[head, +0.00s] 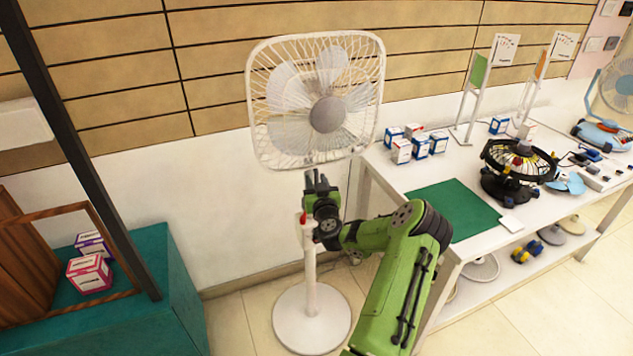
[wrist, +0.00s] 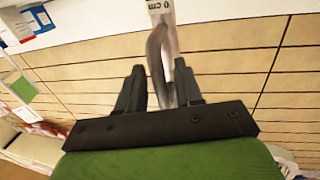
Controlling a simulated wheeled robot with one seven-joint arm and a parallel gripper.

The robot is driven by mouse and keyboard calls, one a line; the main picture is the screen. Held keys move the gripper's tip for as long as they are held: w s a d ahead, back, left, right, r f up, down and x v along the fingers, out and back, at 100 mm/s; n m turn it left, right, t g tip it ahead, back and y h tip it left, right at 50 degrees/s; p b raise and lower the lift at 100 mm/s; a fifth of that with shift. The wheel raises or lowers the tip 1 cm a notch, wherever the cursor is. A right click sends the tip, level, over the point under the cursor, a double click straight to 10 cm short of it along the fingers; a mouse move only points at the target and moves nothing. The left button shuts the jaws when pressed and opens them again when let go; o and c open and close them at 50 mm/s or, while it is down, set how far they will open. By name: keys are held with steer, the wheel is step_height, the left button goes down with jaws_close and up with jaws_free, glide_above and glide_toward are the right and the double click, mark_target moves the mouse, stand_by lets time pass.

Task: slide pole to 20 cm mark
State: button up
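A white pedestal fan (head: 328,115) stands left of the table, its pole rising from a round base (head: 312,318). The lower white pole (head: 311,265) has a collar with a red knob (head: 303,216). My gripper (head: 318,178) is just above and beside the collar, below the fan head, and hides part of the upper pole. In the wrist view, the grey pole (wrist: 161,50) runs between the two fingers of my gripper (wrist: 160,80). Finger contact with the pole is unclear.
A white table (head: 400,170) at right holds small boxes (head: 420,146), a green mat (head: 455,208) and a black fan part (head: 515,165). A teal cabinet (head: 175,285) with a wooden frame stands at left. Tiled floor surrounds the fan base.

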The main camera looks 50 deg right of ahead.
jaws_close()
step_height(320, 180, up, 15)
steer(key=p, duration=0.6)
steer(key=shift+r+p, duration=0.15)
steer(key=shift+p, duration=0.25)
steer(key=shift+o, duration=0.3)
jaws_free()
steer(key=shift+f, duration=0.2)
